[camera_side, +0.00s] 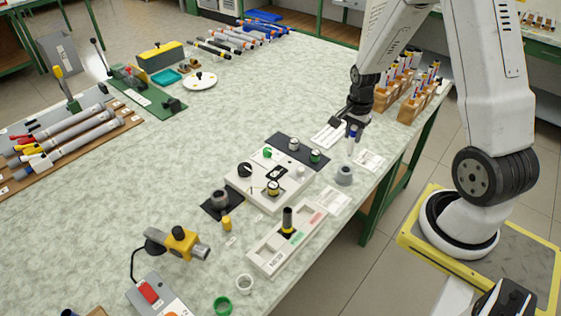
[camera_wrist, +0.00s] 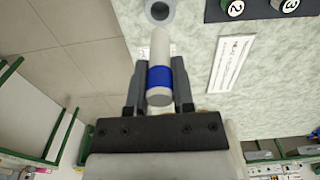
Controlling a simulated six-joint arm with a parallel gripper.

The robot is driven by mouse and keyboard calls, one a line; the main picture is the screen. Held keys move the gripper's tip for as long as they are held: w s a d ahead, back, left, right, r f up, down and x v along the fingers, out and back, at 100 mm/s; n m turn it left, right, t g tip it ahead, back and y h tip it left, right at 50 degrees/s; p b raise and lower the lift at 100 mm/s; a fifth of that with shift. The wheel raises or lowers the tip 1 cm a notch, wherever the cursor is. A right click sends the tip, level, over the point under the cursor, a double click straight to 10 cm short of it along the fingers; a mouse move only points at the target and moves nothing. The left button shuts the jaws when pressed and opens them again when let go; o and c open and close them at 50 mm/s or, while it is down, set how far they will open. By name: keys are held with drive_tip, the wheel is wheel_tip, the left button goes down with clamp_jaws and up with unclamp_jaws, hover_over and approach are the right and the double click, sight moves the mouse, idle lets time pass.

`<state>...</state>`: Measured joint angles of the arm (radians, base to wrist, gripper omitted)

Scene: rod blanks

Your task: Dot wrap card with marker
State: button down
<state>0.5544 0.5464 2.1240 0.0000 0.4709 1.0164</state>
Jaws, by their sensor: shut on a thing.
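My gripper (camera_side: 354,121) is shut on a white marker (camera_wrist: 160,50) with a blue band, which also shows in the side view (camera_side: 352,132). The marker points down, its lower end above the bench near a small grey round holder (camera_side: 344,175). The holder also shows at the top of the wrist view (camera_wrist: 159,12), just past the marker's far end. White printed cards lie nearby: one (camera_side: 329,134) left of my gripper, seen also in the wrist view (camera_wrist: 231,64), one (camera_side: 370,160) to its right, one (camera_side: 333,200) in front. I cannot tell which is the wrap card.
A white control box (camera_side: 262,180) and a black plate with numbered knobs (camera_side: 290,146) stand left of the holder. A long pale tray (camera_side: 276,254) with a dark upright piece lies in front. Wooden racks (camera_side: 412,104) of tubes stand behind at the bench's right edge.

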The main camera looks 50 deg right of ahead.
idle(0.6)
drive_tip(key=s+a+f, duration=0.2)
drive_tip(key=s+a, duration=0.1)
drive_tip(key=a, duration=0.8)
drive_tip(key=shift+s+a, duration=0.3)
drive_tip(key=shift+a, duration=0.05)
drive_tip(key=shift+f, duration=0.25)
drive_tip(key=shift+f, duration=3.15)
drive_tip(key=shift+f, duration=0.65)
drive_tip(key=shift+r, duration=0.1)
wheel_tip(320, 180, up, 8)
idle(1.6)
